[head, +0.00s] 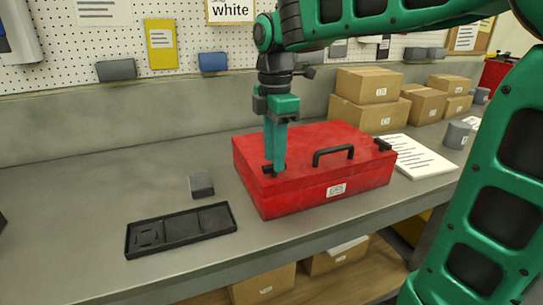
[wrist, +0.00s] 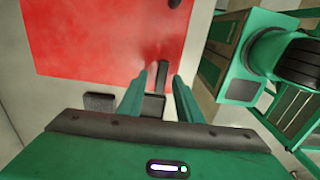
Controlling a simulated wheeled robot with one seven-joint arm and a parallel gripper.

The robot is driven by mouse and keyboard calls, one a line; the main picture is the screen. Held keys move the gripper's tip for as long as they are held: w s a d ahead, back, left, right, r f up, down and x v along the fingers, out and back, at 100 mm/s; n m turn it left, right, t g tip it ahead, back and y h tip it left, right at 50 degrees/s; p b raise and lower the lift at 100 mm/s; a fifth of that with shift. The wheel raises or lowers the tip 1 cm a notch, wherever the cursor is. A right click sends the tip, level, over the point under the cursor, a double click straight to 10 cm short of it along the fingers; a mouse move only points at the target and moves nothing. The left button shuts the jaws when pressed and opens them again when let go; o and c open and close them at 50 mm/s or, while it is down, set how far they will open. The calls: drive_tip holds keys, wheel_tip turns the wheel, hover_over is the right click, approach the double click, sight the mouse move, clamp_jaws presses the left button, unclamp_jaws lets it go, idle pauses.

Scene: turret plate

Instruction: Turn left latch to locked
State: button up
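The red toolbox (head: 315,165) sits on the bench with its lid closed. Its left latch (head: 268,169) is a small dark bar at the front left of the lid, partly hidden by my gripper (head: 279,170). My gripper points straight down over it. In the wrist view, the left latch (wrist: 162,75) lies between the two fingertips of my gripper (wrist: 159,75), lengthwise with the fingers. A gap shows on both sides, so the fingers look open around it. Whether either finger touches it, I cannot tell. The right latch (head: 383,145) is dark too.
A black handle (head: 333,153) stands up right of my gripper. A grey block (head: 201,185) and a black tray (head: 181,230) lie left of the toolbox. Cardboard boxes (head: 368,87) stand behind it, and a paper sheet (head: 415,157) lies to its right.

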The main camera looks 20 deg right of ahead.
wheel_tip(320, 180, up, 10)
idle(0.4)
drive_tip(key=shift+d+f, duration=0.1)
drive_tip(key=s+d+f+m, duration=0.8)
drive_tip(key=s+f+m, duration=0.3)
drive_tip(key=m, duration=0.1)
drive_tip(key=s+d+f+m, duration=0.9)
drive_tip(key=s+f+m, duration=0.2)
drive_tip(key=s+m, duration=0.1)
drive_tip(key=shift+d+f+m, duration=0.25)
drive_tip(key=shift+d+m, duration=0.05)
drive_tip(key=shift+w+f, duration=0.15)
drive_tip(key=shift+w, duration=0.4)
drive_tip(key=shift+s, duration=0.1)
